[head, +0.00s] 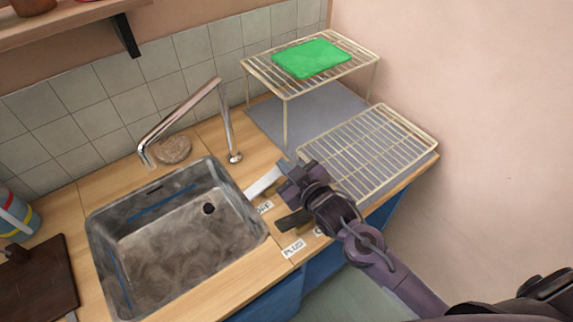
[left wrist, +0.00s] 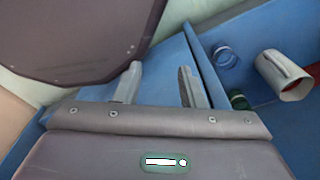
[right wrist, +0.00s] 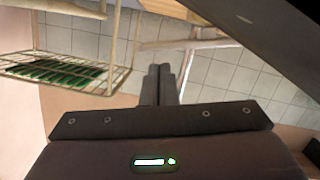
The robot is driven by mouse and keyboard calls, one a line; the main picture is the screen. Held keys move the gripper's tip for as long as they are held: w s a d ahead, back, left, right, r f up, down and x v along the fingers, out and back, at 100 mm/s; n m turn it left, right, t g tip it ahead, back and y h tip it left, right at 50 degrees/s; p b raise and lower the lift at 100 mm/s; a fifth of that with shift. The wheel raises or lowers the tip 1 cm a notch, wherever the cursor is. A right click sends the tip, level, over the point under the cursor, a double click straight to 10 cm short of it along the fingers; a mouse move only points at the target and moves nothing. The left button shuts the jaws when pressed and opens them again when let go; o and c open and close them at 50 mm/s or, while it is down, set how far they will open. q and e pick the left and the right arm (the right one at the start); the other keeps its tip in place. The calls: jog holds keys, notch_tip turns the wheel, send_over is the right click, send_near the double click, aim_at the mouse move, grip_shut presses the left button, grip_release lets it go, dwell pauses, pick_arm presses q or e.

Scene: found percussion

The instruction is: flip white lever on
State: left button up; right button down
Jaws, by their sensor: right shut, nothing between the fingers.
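A white lever (head: 262,183) stands out from the counter between the sink and the wire rack in the head view. My right gripper (head: 287,187) is right beside its right end and hides part of it; I cannot tell if they touch. The right gripper's dark fingers are together and empty in the right wrist view (right wrist: 161,84). A dark lever-like piece (head: 292,222) lies just below, close to small printed labels (head: 265,207). My left gripper (left wrist: 160,84) is open and empty in the left wrist view, away from the counter.
A sink (head: 120,250) with a tall faucet (head: 225,120) is left of the lever. A low wire rack (head: 375,145) is at right. A raised wire shelf (head: 357,68) holds a green slab (head: 311,58). A white cup-like thing (left wrist: 284,76) lies near my left gripper.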

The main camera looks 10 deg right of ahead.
jog(key=shift+d+f, duration=0.1)
jog(key=shift+f, duration=0.35)
jog(key=shift+d+m+p, duration=0.2)
jog(key=shift+m+p, duration=0.1)
jog(key=shift+p, duration=0.05)
jog(key=shift+w+d+f, duration=0.1)
jog(key=shift+w+d+f+m+p, duration=0.2)
jog(key=shift+f+m+p, duration=0.1)
jog(key=shift+f, duration=0.15)
jog(key=shift+r, duration=0.15)
